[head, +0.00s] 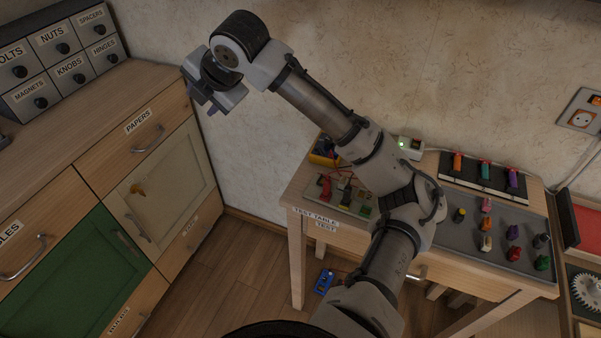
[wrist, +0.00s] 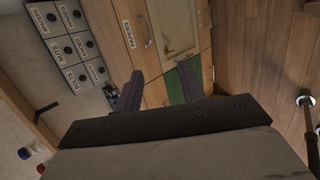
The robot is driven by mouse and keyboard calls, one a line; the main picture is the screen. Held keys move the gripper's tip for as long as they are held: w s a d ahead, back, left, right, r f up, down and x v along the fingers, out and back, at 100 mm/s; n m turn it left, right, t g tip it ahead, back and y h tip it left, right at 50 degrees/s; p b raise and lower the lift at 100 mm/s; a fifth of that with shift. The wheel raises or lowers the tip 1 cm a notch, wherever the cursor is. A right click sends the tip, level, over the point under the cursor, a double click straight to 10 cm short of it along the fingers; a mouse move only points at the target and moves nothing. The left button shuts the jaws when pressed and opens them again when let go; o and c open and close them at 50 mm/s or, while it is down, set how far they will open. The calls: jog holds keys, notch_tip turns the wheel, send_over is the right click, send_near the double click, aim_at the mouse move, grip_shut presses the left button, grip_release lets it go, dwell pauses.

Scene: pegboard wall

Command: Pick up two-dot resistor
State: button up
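My gripper (head: 214,104) is raised at the upper left, far from the table. In the wrist view its two purple fingers (wrist: 160,78) are apart with nothing between them.
A black rack (head: 445,182) with orange, green and purple parts stands at the table's back. A circuit board (head: 338,196) lies at the table's left, partly behind my arm. Wooden cabinets with labelled drawers (head: 62,48) stand left. A blue device (head: 324,282) is on the floor.

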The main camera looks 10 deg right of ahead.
jog(key=s+d+f+g+h, duration=0.1)
jog(key=s+d+g+h, duration=0.1)
jog(key=d, duration=0.6)
jog(key=s+d+f+g+h, duration=0.1)
jog(key=s+d+h, duration=0.1)
jog(key=d, duration=0.6)
jog(key=g+h+p, duration=0.1)
jog(key=g, duration=0.3)
send_over(344, 178)
notch_tip(344, 178, down, 8)
jog(key=shift+a+f, duration=0.1)
jog(key=shift+a, duration=0.05)
jog(key=shift+f+p, duration=0.75)
jog(key=shift+f, duration=2.05)
grip_shut()
